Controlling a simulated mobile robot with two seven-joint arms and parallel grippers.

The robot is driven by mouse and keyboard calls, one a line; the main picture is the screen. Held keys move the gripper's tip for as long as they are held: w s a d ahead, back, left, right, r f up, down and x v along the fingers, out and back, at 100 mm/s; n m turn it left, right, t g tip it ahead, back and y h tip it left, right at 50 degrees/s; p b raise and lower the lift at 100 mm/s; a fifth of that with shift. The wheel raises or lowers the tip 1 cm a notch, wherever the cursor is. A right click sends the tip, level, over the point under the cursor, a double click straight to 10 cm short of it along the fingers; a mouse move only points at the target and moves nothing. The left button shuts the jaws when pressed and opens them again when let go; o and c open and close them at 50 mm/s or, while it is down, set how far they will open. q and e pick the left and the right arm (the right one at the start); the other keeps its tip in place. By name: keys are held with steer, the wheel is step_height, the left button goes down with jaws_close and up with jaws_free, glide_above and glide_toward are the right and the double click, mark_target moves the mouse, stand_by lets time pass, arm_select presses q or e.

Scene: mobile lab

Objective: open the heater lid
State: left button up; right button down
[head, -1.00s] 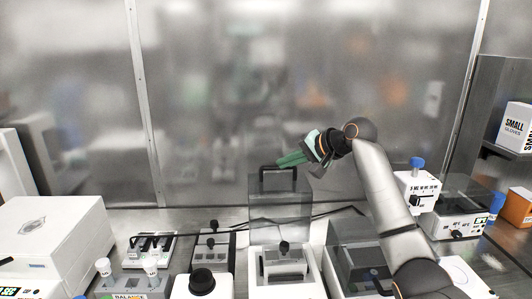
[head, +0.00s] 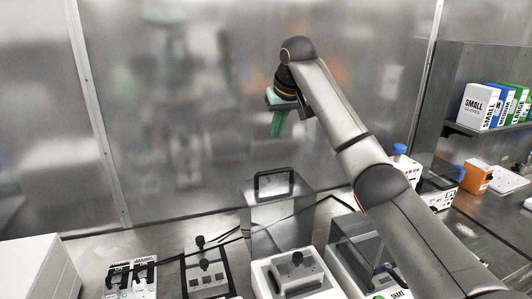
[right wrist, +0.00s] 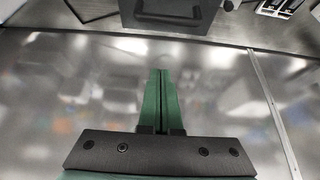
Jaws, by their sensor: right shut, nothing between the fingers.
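The heater (head: 268,275) is the white unit with a black knob at the bottom middle of the head view. Its see-through grey lid (head: 262,225) stands raised at the unit's back, with a black handle (head: 274,173) on top. My right gripper (head: 277,133) has green fingers, is shut and empty, and points down in the air above the handle, apart from it. In the right wrist view the shut fingers (right wrist: 161,75) show in the middle, with the dark handle (right wrist: 170,14) at the top edge. My left gripper is out of view.
A unit with a dark clear cover (head: 358,243) stands right of the heater. Black-knobbed units (head: 207,280) and a white box (head: 38,270) are to the left. Glove boxes (head: 478,105) sit on the right shelf. The air before the blurred back wall is free.

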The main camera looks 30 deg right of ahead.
steer(key=p, duration=0.2)
glide_above(276, 183)
steer(key=w+d, duration=0.1)
steer(key=w, duration=0.3)
step_height(276, 183, down, 9)
steer(key=shift+r, duration=0.1)
steer(key=shift+s, duration=0.25)
steer(key=shift+s+a+f, duration=0.15)
steer(key=shift+s+a, duration=0.1)
steer(key=shift+s, duration=0.6)
steer(key=shift+s+a+f, duration=0.1)
steer(key=shift+s+a, duration=0.1)
steer(key=shift+s, duration=0.65)
